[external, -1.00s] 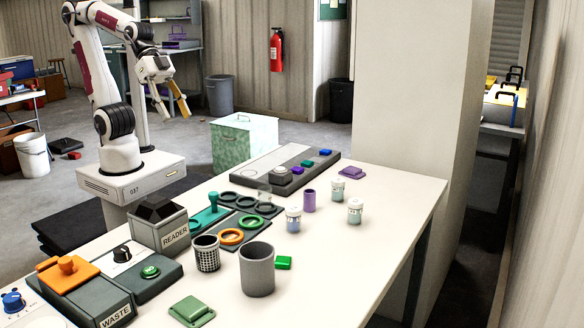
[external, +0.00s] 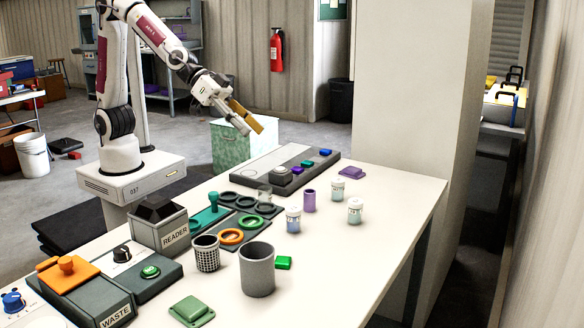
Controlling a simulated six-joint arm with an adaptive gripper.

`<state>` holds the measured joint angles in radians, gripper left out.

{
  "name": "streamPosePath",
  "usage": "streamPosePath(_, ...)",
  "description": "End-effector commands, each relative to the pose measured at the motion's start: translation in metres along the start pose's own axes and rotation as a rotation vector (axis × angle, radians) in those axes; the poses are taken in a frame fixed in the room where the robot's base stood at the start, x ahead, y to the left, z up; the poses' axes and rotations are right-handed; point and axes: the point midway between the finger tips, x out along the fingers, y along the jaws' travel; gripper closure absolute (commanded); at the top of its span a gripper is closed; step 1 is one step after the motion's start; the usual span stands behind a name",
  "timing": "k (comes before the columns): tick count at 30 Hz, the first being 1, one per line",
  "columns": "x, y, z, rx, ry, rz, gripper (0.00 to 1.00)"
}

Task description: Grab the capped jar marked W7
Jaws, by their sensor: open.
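Three small jars with white caps and pale bluish-green lower parts stand upright on the white table in the external view. One jar (external: 293,219) is left of a purple cylinder, another jar (external: 355,211) is to its right, and a third jar (external: 337,190) is behind. Their labels are too small to read, so I cannot tell which is W7. My gripper (external: 250,122) is open and empty, in the air above the far side of the table, up and to the left of the jars and apart from them.
A purple cylinder (external: 309,201) stands between the jars. A grey slab with coloured buttons (external: 270,171) lies behind them. A grey cup (external: 257,270), a mesh cup (external: 206,253) and the READER box (external: 160,228) stand nearer. The table's right side is clear.

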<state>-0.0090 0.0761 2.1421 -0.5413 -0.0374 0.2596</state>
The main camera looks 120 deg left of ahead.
Motion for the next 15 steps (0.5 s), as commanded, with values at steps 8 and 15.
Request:
streamPosePath(8,0.059,-0.027,-0.012,-0.048,0.078,-0.091,0.53)
streamPosePath(15,0.104,-0.057,-0.013,-0.077,0.144,-0.191,0.53)
